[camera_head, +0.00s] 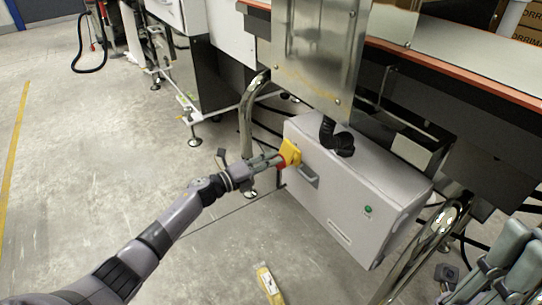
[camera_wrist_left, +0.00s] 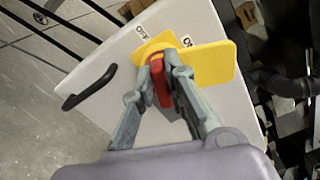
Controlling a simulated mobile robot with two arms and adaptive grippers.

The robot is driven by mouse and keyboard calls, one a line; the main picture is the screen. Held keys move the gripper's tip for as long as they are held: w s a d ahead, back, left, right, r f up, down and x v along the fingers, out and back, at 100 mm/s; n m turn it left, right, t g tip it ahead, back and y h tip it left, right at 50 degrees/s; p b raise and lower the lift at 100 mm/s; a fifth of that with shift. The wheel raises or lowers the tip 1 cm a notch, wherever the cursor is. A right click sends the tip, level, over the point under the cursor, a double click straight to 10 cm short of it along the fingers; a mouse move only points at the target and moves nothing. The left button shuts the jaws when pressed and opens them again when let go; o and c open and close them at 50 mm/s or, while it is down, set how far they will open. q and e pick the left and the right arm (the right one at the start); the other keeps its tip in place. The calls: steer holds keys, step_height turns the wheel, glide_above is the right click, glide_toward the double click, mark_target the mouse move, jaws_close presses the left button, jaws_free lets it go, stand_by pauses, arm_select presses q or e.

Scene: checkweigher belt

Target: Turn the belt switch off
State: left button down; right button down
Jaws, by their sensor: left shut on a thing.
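The belt switch is a red handle (camera_wrist_left: 160,82) on a yellow plate (camera_wrist_left: 208,62), on the face of a grey control box (camera_head: 350,190). The yellow plate also shows in the head view (camera_head: 290,152). My left gripper (camera_head: 277,162) is at the switch; in the left wrist view its fingers (camera_wrist_left: 160,75) are closed around the red handle. Printed labels, one reading OFF (camera_wrist_left: 141,31), sit beside the plate; the other is partly hidden. My right gripper (camera_head: 505,262) is at the lower right edge of the head view, partly cut off, away from the box.
A black pull handle (camera_wrist_left: 90,87) and a green button (camera_head: 368,210) are on the box face. A black cable elbow (camera_head: 336,138) enters its top. Metal frame legs (camera_head: 246,115) stand close by. A yellow object (camera_head: 268,283) lies on the floor, which is open at left.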

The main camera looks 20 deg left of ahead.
arm_select(q)
steer(key=shift+w+a+f+n+p, duration=0.15)
steer(key=shift+n+p, duration=0.3)
steer(key=shift+n, duration=0.6)
steer(key=shift+s+d+f+n+p, duration=0.1)
steer(key=shift+n+p, duration=0.35)
steer(key=shift+n, duration=0.6)
steer(key=c, duration=1.6)
jaws_free()
steer(key=v, duration=1.2)
